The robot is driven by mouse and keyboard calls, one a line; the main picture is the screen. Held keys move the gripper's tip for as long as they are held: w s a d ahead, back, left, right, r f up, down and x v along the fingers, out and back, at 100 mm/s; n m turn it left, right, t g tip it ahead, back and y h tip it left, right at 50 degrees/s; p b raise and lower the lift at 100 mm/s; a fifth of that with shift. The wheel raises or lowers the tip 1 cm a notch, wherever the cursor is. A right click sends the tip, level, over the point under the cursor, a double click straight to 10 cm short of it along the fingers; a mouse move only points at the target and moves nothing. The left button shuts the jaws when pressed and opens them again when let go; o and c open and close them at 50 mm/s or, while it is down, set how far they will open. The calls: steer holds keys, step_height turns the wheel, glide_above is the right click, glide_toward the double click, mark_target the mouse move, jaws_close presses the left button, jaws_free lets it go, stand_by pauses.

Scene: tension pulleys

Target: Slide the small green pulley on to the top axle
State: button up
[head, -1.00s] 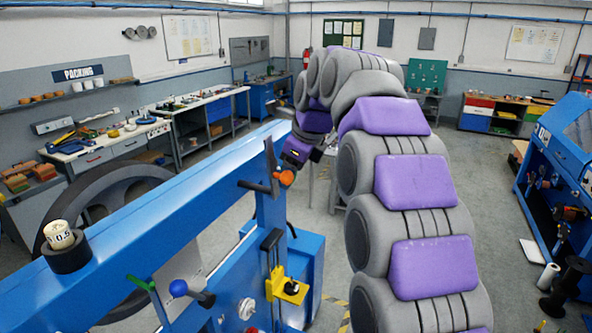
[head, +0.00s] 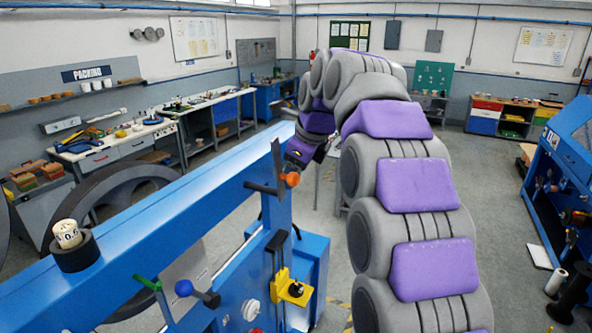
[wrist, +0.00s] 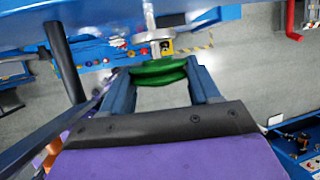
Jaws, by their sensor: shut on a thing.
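The small green pulley (wrist: 158,72) is between the two blue fingers of my gripper (wrist: 160,76) in the wrist view, held at the fingertips. Just beyond it, a grey metal disc (wrist: 154,35) sits on a pale shaft (wrist: 150,14); the pulley appears apart from it, though depth is hard to judge. A dark rod (wrist: 63,62) stands to the left of the pulley. In the head view the purple wrist of my arm is by the upright blue post (head: 277,212), near a dark bar (head: 262,188) with an orange knob (head: 290,179). The pulley cannot be made out there. I cannot tell which part is the top axle.
A long blue beam (head: 150,228) runs across the left, carrying a black holder with a cream roll (head: 67,234). Open floor lies behind the arm.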

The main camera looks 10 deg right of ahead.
steer(key=shift+w+a, duration=0.5)
steer(key=shift+a, duration=0.2)
stand_by(0.7)
steer(key=o, duration=0.7)
steer(key=shift+c, duration=0.2)
steer(key=o, duration=0.5)
steer(key=shift+w+a, duration=0.25)
steer(key=shift+a, duration=0.05)
steer(key=shift+c, duration=0.2)
steer(key=shift+o, duration=0.4)
steer(key=shift+s+a, duration=0.15)
steer(key=shift+o, duration=0.8)
steer(key=shift+d, duration=0.35)
